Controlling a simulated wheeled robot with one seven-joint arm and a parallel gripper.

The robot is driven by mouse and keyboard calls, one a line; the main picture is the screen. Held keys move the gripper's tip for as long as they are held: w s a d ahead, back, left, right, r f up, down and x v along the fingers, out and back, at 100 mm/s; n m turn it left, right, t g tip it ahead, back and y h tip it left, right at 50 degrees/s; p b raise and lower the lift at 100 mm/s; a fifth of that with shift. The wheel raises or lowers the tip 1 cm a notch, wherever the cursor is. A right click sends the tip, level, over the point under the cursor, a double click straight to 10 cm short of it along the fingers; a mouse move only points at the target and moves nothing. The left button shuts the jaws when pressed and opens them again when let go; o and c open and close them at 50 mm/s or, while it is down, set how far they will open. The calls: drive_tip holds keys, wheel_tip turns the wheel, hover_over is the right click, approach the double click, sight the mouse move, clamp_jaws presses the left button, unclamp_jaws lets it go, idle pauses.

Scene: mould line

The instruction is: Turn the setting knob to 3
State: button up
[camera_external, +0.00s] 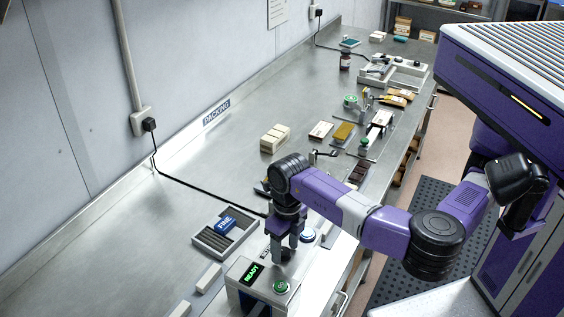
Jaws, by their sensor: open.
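A light grey machine (240,270) stands at the front of the bench, with a green READY display (252,273) and a green button (281,286) on top. My purple and grey gripper (285,248) points down over the machine's top, behind the green button. Its two fingers are apart. A small dark shape (285,257) low between the fingertips looks like the setting knob, mostly hidden. I cannot tell whether the fingers touch it. Its numbers and pointer cannot be read in this view.
A blue-topped round button (307,236) is close to the right of my gripper. A grey slotted tray (210,241) with a blue FINE block (226,224) lies to the left. Pale blocks (274,138) stand farther back. The bench's left middle is clear apart from a black cable.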

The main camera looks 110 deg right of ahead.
clamp_jaws()
drive_tip(key=shift+f+m, duration=0.1)
drive_tip(key=shift+m, duration=0.3)
drive_tip(key=m+b, duration=0.2)
drive_tip(key=m, duration=0.2)
drive_tip(key=shift+a+m, duration=0.1)
drive_tip(key=shift+m, duration=0.2)
drive_tip(key=m, duration=0.5)
drive_tip(key=shift+w+m+h+b, duration=0.1)
drive_tip(key=shift+m+h+b, duration=0.2)
drive_tip(key=shift+m+b, duration=0.1)
drive_tip(key=shift+m, duration=0.3)
unclamp_jaws()
